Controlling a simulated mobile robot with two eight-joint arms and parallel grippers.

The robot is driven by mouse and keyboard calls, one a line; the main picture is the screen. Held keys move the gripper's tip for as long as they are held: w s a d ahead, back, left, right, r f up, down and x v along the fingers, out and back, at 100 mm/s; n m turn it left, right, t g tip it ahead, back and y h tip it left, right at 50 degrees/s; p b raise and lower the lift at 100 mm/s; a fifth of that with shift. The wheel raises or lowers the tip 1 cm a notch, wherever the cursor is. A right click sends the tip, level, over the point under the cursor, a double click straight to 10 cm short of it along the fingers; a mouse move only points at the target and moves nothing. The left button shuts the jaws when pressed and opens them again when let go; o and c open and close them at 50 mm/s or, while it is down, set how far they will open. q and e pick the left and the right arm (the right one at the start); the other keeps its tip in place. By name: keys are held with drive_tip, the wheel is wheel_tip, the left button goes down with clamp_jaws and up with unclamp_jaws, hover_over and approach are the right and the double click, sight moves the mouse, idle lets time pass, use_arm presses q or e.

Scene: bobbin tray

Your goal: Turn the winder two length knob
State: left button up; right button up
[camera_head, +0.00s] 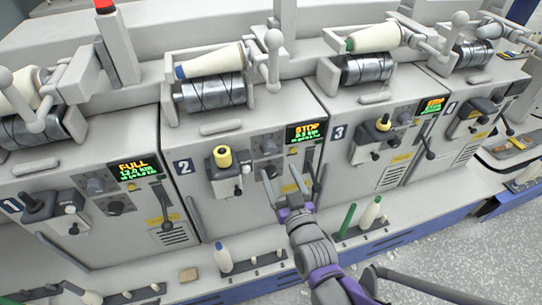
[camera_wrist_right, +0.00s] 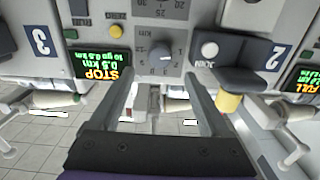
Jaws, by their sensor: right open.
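Winder two (camera_head: 236,200) is the grey machine marked 2, with a lit display (camera_head: 306,131) reading STOP in the head view. Its length knob (camera_wrist_right: 161,55), a grey round knob with a pointer beside a "km" mark, sits on the front panel in the upside-down right wrist view. In the head view the knob (camera_head: 268,146) looks small. My right gripper (camera_head: 281,171) is open and empty, its two fingers pointing at the panel just below the knob. In the wrist view the fingers (camera_wrist_right: 160,82) stand on either side of the knob's line, apart from it. My left gripper is out of view.
Neighbouring winders (camera_head: 90,195) stand on both sides. A ledge with bobbins (camera_head: 223,257) runs below.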

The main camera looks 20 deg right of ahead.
sight(270, 152)
drive_tip(key=w+b, duration=0.1)
drive_tip(key=w, duration=0.6)
drive_tip(key=shift+w+a, duration=0.1)
drive_tip(key=shift+w, duration=0.3)
clamp_jaws()
